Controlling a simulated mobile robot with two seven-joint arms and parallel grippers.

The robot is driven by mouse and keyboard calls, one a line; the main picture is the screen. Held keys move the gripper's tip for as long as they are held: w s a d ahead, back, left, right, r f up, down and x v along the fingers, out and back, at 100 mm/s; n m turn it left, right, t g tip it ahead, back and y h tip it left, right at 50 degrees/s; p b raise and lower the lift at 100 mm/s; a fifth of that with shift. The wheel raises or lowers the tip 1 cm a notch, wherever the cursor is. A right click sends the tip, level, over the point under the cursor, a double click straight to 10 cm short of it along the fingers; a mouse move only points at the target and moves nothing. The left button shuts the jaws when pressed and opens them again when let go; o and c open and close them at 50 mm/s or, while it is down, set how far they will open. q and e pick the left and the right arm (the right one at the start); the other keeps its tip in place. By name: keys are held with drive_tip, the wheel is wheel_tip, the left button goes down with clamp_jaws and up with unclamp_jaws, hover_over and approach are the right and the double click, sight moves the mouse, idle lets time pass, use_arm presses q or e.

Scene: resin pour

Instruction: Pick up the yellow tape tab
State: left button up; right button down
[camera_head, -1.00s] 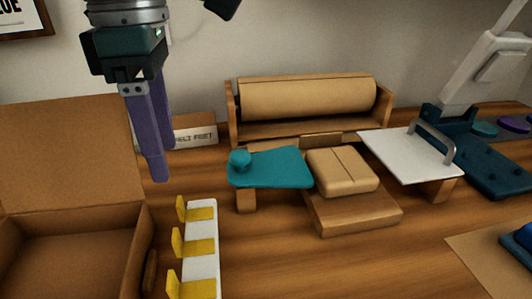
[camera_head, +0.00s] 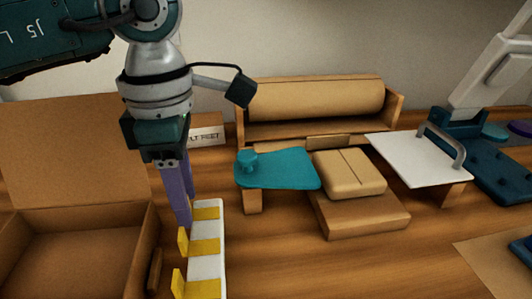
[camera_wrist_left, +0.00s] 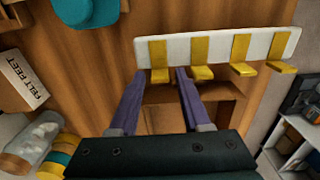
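Several yellow tape tabs stick out from a white strip. In the head view, the far tab (camera_head: 206,213) is partly hidden behind my left gripper, and the middle tab (camera_head: 203,246) and near tab (camera_head: 197,287) are clear. My left gripper (camera_head: 182,218) points down at the strip's far end. In the left wrist view, its two purple fingers (camera_wrist_left: 159,73) are apart, with the end tab (camera_wrist_left: 159,58) between their tips and a small gap on each side. The white strip (camera_wrist_left: 220,46) runs across that view. My right gripper is not in view.
An open cardboard box (camera_head: 75,250) stands left of the strip. A teal board (camera_head: 285,170), a brown paper package (camera_head: 350,174) and a white plate with a handle (camera_head: 405,160) are to the right. A paper roll (camera_head: 310,102) lies behind.

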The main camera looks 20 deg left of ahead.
use_arm(q)
clamp_jaws()
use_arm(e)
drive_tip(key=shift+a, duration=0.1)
use_arm(q)
drive_tip(key=shift+r, duration=0.15)
